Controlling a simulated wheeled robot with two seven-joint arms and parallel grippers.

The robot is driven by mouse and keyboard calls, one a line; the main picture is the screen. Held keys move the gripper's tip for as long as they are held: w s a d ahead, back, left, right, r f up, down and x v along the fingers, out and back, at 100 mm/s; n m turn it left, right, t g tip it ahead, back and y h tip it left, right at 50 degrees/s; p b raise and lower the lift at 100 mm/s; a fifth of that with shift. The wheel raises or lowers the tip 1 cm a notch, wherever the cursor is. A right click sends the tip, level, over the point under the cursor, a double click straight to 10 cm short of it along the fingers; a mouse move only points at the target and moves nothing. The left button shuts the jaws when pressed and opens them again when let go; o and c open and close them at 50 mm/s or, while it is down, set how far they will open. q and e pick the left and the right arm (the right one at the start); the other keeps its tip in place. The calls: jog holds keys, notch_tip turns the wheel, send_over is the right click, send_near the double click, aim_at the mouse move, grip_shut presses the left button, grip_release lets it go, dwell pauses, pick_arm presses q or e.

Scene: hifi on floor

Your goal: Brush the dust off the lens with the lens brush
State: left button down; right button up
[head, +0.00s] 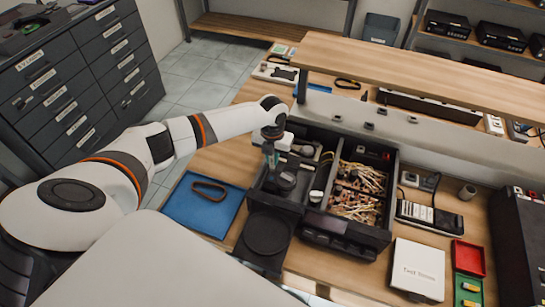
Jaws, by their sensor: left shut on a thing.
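The open hi-fi unit (389,206) stands on the wooden bench, with bundled wires in its right part and dark round parts in its left part. My left gripper (270,150) comes in from the left and points down over the left part of the unit. It is shut on a slim thing with a pale teal part (269,158), seemingly the lens brush. Its lower end reaches down near the dark round parts (285,181). The lens and any dust are too small to make out, and I cannot tell whether the brush touches anything. My right gripper is not in view.
A blue mat (180,213) with a brown loop (209,191) lies left of the unit. A white box (418,268), a red tray (468,257) and a green tray (469,291) lie at front right. A raised wooden shelf (420,80) runs behind. A drawer cabinet (75,85) stands left.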

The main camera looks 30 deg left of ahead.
pick_arm(q)
jog(key=shift+r+p, duration=1.35)
jog(key=shift+r, duration=0.8)
notch_tip(320, 180, up, 2)
jog(key=shift+r, duration=1.5)
jog(key=shift+d, duration=0.1)
jog(key=s+d+n+b, duration=0.6)
jog(key=s+n+b, duration=0.1)
jog(key=n, duration=0.9)
jog(key=s+d+f+n+b, duration=0.1)
jog(key=s+d+n+b, duration=0.6)
jog(key=n, duration=1)
jog(key=shift+s+d, duration=0.2)
jog(key=shift+s, duration=0.7)
